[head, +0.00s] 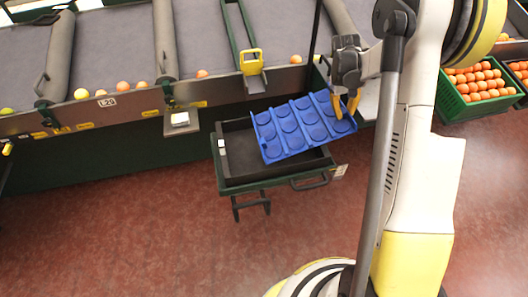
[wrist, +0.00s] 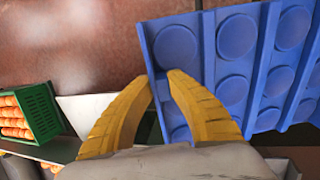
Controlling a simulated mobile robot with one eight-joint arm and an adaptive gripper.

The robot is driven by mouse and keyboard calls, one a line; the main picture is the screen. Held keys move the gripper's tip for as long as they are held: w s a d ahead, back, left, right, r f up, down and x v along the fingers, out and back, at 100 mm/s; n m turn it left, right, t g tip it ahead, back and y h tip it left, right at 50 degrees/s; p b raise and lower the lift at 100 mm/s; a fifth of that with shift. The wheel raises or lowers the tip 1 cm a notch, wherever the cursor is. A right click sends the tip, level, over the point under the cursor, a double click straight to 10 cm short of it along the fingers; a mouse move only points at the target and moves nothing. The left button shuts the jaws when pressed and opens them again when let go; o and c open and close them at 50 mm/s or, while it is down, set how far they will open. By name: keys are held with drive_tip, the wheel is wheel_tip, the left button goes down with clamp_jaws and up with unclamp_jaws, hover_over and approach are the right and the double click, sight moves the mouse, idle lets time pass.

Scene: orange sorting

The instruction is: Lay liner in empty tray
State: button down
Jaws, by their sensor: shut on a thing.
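The blue liner (head: 290,128), a sheet with round cups and ridges, is held tilted above the tray in the head view. My gripper (head: 349,104) is shut on its right edge. In the wrist view, the yellow fingers (wrist: 174,82) pinch the edge of the liner (wrist: 237,38). The tray (head: 236,184), dark with a green rim, hangs below at the front of the sorting table. The liner covers part of the tray's opening; the visible part of its floor is bare.
The sorting table (head: 120,45) with grey lanes and several oranges runs along the back. A green crate of oranges (head: 476,108) stands at the right; it also shows in the wrist view (wrist: 42,100). The red floor in front of the tray is clear.

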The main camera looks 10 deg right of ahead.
sight(310, 122)
drive_tip(key=shift+w+d+f, duration=0.15)
drive_tip(key=shift+d+f, duration=0.05)
drive_tip(key=shift+d, duration=0.2)
drive_tip(key=w+a+f+b, duration=0.1)
drive_tip(key=a+f, duration=0.1)
drive_tip(key=a, duration=0.1)
drive_tip(key=a+f+b, duration=0.2)
drive_tip(key=a, duration=0.2)
drive_tip(key=w+a+f+b, duration=0.1)
drive_tip(key=a+f, duration=0.2)
drive_tip(key=a, duration=0.1)
drive_tip(key=shift+w, duration=0.3)
drive_tip(key=b+x, duration=0.2)
drive_tip(key=x, duration=0.1)
drive_tip(key=shift+w+a+f, duration=0.1)
drive_tip(key=shift+a+f, duration=0.25)
drive_tip(key=shift+f, duration=0.1)
drive_tip(key=c, duration=1.4)
unclamp_jaws()
drive_tip(key=shift+r, duration=0.1)
